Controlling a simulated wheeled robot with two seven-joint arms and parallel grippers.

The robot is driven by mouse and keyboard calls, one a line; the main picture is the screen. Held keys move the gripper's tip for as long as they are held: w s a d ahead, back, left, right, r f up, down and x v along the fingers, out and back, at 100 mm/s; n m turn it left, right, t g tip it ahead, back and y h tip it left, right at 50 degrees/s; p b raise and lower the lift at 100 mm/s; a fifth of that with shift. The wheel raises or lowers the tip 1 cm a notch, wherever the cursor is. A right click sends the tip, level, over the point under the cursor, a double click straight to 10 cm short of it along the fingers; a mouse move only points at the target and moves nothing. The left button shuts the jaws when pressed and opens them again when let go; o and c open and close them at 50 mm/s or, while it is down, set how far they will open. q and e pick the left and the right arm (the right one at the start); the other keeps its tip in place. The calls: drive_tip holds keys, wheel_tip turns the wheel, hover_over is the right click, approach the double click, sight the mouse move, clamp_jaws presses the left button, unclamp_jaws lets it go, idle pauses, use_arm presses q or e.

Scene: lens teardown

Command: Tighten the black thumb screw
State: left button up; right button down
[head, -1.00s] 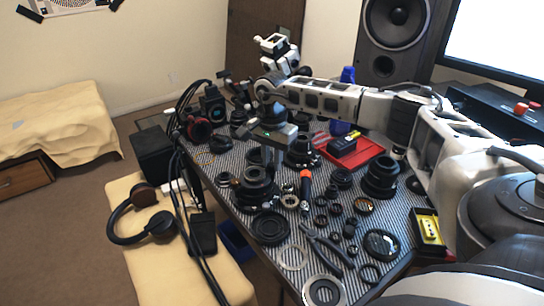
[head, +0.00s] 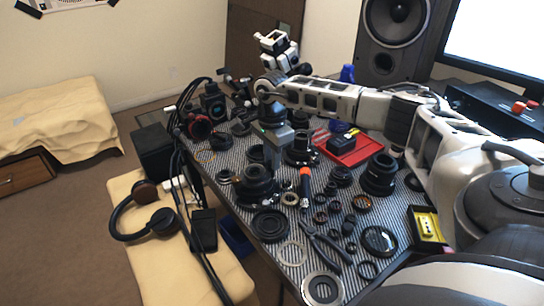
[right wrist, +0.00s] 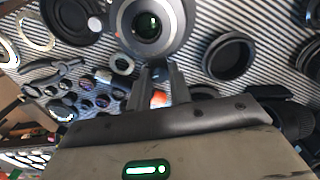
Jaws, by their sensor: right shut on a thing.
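My right gripper (head: 272,168) points straight down at the large black lens (head: 257,190) on the striped mat. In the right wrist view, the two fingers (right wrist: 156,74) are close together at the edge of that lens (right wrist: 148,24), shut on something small. It sits where a thumb screw on the lens's side would be; the black thumb screw itself is hidden between the fingertips, so I cannot see how far in it sits. My left gripper is not in view.
An orange-tipped screwdriver (head: 305,185) lies right of the lens. Pliers (head: 325,245), several rings and a black lens barrel (head: 379,175) crowd the mat. A red tray (head: 352,153) holds a dark box. Headphones (head: 145,212) lie left of the table.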

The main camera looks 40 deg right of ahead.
drive_tip(key=c, duration=1.3)
unclamp_jaws()
drive_tip(key=shift+o, duration=0.2)
drive_tip(key=shift+r, duration=0.1)
wheel_tip(320, 180, up, 16)
